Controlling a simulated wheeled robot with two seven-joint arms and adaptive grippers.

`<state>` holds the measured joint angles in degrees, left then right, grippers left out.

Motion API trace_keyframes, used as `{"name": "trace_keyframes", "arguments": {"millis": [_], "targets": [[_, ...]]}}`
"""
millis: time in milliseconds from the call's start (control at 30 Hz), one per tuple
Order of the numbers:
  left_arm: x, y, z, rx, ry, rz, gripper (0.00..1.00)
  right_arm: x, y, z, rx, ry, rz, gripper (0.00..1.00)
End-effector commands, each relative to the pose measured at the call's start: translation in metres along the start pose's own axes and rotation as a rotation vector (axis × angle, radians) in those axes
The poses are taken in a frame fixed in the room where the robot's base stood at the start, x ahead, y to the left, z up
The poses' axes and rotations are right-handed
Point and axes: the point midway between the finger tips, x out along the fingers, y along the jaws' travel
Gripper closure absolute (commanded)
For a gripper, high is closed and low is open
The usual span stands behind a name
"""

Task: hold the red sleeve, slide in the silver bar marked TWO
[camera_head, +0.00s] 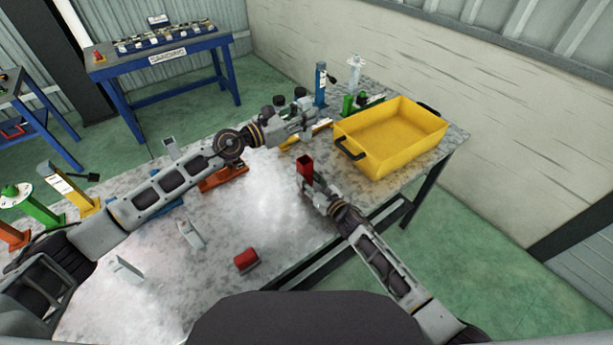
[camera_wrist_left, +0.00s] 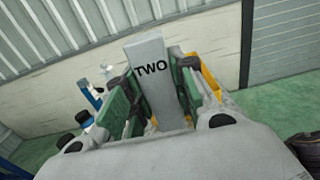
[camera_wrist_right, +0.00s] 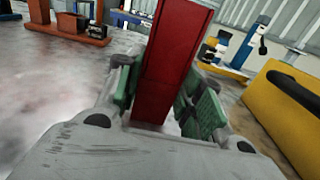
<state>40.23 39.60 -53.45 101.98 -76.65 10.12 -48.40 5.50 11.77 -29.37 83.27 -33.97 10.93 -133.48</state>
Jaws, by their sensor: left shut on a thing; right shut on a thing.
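The silver bar marked TWO (camera_wrist_left: 152,70) stands between the green-padded fingers of my left gripper (camera_wrist_left: 156,98), which is shut on it. In the head view my left gripper (camera_head: 305,118) is above the table near the yellow bin, and the bar is hard to make out there. The red sleeve (camera_head: 305,166) is upright in my right gripper (camera_head: 311,185), below and apart from the left one. In the right wrist view the red sleeve (camera_wrist_right: 172,65) is a square tube between the fingers of my right gripper (camera_wrist_right: 162,105). Its open top shows in the head view.
A yellow bin (camera_head: 393,133) with black handles stands at the table's right end. A red piece (camera_head: 246,259) and upright grey pieces (camera_head: 191,234) stand on the grey table (camera_head: 250,210). Coloured posts line its far side, including a blue post (camera_head: 320,84). A blue workbench (camera_head: 160,68) stands behind.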

Motion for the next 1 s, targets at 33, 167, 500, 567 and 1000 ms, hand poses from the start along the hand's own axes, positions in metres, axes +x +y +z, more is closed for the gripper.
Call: {"name": "trace_keyframes", "arguments": {"millis": [33, 167, 500, 567, 1000], "targets": [[0.000, 0.000, 0.002, 0.002, -0.001, 0.000, 1.00, 0.000, 0.000, 0.000, 0.000, 0.000, 0.000, 0.94], [0.001, -0.001, 0.006, 0.005, -0.002, 0.002, 1.00, 0.000, 0.000, 0.000, 0.000, 0.000, 0.000, 0.94], [0.003, -0.004, 0.015, 0.005, -0.002, 0.011, 1.00, 0.000, 0.000, 0.000, 0.000, 0.000, 0.000, 0.94], [0.004, -0.005, 0.017, 0.006, -0.003, 0.012, 1.00, 0.000, 0.000, 0.000, 0.000, 0.000, 0.000, 0.94], [0.004, -0.005, 0.027, 0.003, -0.003, 0.034, 1.00, 0.000, 0.000, 0.000, 0.000, 0.001, 0.000, 0.94]]}}
